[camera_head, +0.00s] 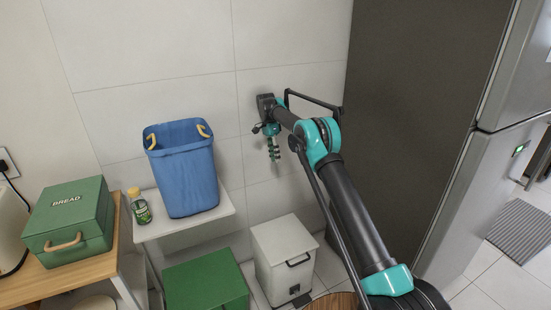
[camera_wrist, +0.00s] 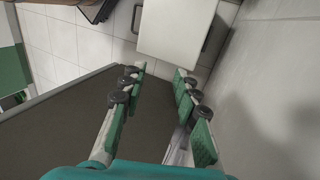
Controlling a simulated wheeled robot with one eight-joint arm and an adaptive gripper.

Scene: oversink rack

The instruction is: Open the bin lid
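The white bin (camera_head: 283,250) stands on the floor against the tiled wall, with its flat lid (camera_head: 282,237) shut. A dark handle (camera_head: 299,259) is on its front face.
A green box (camera_head: 207,282) stands left of the bin. A white side table (camera_head: 185,225) carries a blue basket (camera_head: 184,170) and a bottle (camera_head: 139,206). A green bread box (camera_head: 72,215) sits on a wooden counter. A tall dark fridge side (camera_head: 420,110) bounds the right.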

